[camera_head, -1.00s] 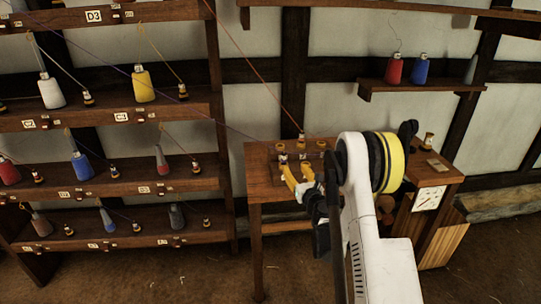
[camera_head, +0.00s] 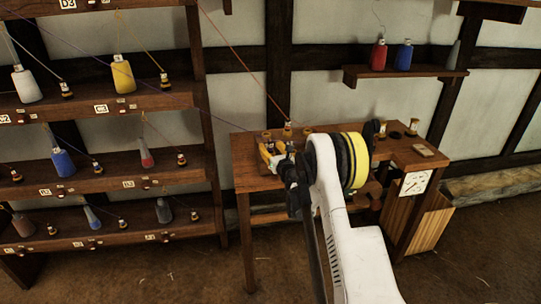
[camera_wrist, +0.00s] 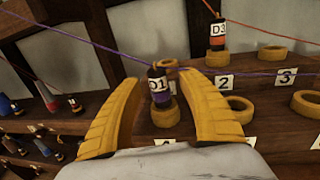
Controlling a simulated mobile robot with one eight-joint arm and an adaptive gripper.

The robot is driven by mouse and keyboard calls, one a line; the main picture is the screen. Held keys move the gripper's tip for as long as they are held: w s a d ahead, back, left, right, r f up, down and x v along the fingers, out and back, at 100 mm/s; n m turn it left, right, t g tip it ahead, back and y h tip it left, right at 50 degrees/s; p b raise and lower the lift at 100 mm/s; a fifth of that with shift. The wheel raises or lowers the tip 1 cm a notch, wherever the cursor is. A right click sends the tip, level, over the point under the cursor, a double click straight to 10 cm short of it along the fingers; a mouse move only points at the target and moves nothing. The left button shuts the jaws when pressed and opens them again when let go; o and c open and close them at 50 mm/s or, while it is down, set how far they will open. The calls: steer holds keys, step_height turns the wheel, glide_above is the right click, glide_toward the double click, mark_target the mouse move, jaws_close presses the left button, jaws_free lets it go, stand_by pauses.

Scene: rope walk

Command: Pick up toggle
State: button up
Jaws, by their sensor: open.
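In the wrist view a small dark toggle labelled D1 (camera_wrist: 158,85) stands at a yellow ring, with a purple line running to it. My gripper (camera_wrist: 162,76) is open, its two yellow fingers to either side of this toggle. I cannot tell whether either finger touches it. A second toggle labelled D3 (camera_wrist: 217,34), dark with an orange band, stands farther back at another ring with an orange line. In the head view my gripper (camera_head: 273,150) is over the left part of the wooden table (camera_head: 242,181) and hides most of the D1 toggle.
Empty yellow rings sit by number plates 2 (camera_wrist: 224,82) and 3 (camera_wrist: 287,77). Purple and orange lines cross above the table. A rack (camera_head: 150,100) of spools and toggles stands left. A wall shelf (camera_head: 405,73) holds red and blue spools.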

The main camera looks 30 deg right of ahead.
jaws_close()
steer(key=shift+r, duration=0.1)
